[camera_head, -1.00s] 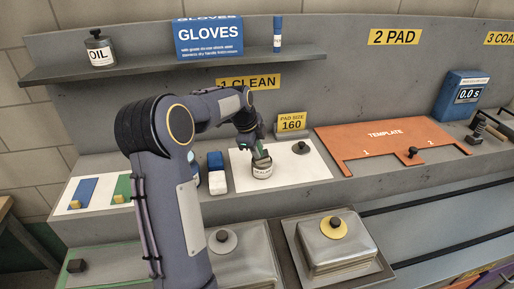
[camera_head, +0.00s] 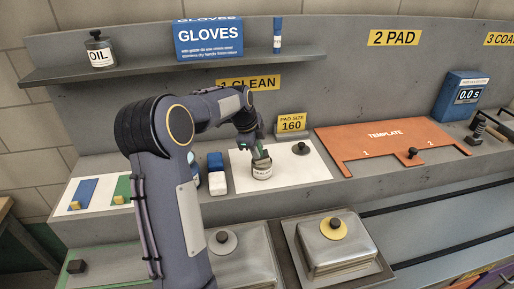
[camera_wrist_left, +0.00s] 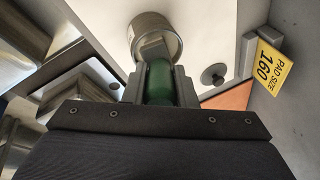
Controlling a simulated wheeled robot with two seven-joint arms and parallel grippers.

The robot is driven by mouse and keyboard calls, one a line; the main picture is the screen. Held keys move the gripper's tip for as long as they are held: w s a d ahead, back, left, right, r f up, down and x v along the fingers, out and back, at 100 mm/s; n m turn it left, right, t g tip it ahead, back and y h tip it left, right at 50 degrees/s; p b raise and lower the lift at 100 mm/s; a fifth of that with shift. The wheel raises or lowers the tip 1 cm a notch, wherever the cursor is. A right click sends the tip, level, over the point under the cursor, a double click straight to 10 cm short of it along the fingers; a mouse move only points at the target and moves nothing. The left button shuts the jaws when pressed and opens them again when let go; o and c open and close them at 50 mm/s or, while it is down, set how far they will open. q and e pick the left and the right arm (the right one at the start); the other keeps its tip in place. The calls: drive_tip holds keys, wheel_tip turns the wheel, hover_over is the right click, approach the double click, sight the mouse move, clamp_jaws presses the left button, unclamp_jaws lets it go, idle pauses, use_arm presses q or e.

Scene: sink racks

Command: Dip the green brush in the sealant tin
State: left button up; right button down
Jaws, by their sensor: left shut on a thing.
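The sealant tin (camera_head: 262,173) stands upright on a white sheet (camera_head: 310,170), with a light label on its front. My left gripper (camera_head: 259,152) is just above the tin, shut on the green brush. In the left wrist view the green brush handle (camera_wrist_left: 160,82) sits between the jaws. Its far end reaches into the mouth of the sealant tin (camera_wrist_left: 170,24). How deep the bristles go is hidden. My right gripper is in neither view.
A dark knobbed disc (camera_head: 300,148) lies on the sheet right of the tin. A yellow "PAD SIZE 160" sign (camera_head: 291,123) stands behind. A blue and white block (camera_head: 217,181) is to the left. An orange template (camera_head: 375,146) lies to the right.

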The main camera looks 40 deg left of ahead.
use_arm(q)
drive_tip(key=shift+r+p, duration=1.45)
drive_tip(key=shift+r, duration=1.9)
drive_tip(key=shift+f, duration=0.1)
